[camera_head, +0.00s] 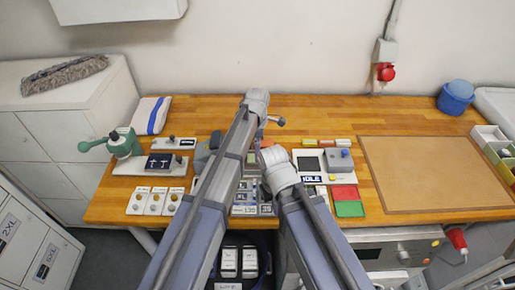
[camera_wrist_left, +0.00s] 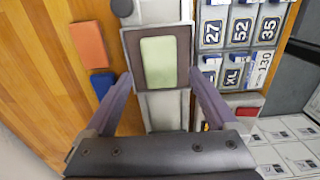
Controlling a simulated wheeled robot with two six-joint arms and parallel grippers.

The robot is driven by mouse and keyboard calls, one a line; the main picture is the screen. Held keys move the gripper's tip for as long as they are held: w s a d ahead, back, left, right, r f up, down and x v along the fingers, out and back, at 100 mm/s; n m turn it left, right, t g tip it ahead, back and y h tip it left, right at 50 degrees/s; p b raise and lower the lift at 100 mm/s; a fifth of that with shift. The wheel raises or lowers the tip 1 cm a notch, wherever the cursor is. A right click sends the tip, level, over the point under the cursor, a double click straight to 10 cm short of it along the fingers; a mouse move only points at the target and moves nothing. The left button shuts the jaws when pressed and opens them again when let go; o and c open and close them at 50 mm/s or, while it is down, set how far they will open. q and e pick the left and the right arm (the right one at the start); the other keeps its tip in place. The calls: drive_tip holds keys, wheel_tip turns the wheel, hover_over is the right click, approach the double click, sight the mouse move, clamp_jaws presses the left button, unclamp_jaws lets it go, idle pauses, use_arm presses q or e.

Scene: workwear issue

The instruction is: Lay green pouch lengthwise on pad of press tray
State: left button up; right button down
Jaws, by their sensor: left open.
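The green pouch (camera_wrist_left: 158,62) shows in the left wrist view as a pale green, rounded rectangle. It lies flat on the dark brown pad of the press tray (camera_wrist_left: 133,44), its long side running along the tray. My left gripper (camera_wrist_left: 161,80) is open, with one finger on either side of the pad's near part and nothing held.
An orange piece (camera_wrist_left: 87,45) and a blue piece (camera_wrist_left: 102,85) lie left of the tray. Number tiles (camera_wrist_left: 240,35) stand close on its right. A green-handled device (camera_head: 123,142) stands at the bench's left. The brown mat (camera_head: 430,170) at right is clear.

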use_arm(q)
wheel_tip(320, 180, up, 8)
drive_tip(key=p, duration=0.7)
drive_tip(key=shift+r, duration=0.2)
use_arm(e)
wheel_tip(320, 180, up, 8)
drive_tip(key=shift+r, duration=0.2)
use_arm(q)
drive_tip(key=s+a+m, duration=1.7)
drive_tip(key=s+m, duration=0.1)
drive_tip(key=s, duration=0.1)
drive_tip(key=s+d+f+m+y+b, duration=0.1)
drive_tip(key=s+d+f+m+b, duration=0.2)
drive_tip(key=s+d+f+b, duration=0.3)
drive_tip(key=d+f+b, duration=0.3)
drive_tip(key=d, duration=0.2)
drive_tip(key=shift+f+m, duration=0.3)
drive_tip(key=shift+m, duration=0.1)
use_arm(e)
wheel_tip(320, 180, down, 10)
drive_tip(key=shift+r, duration=0.15)
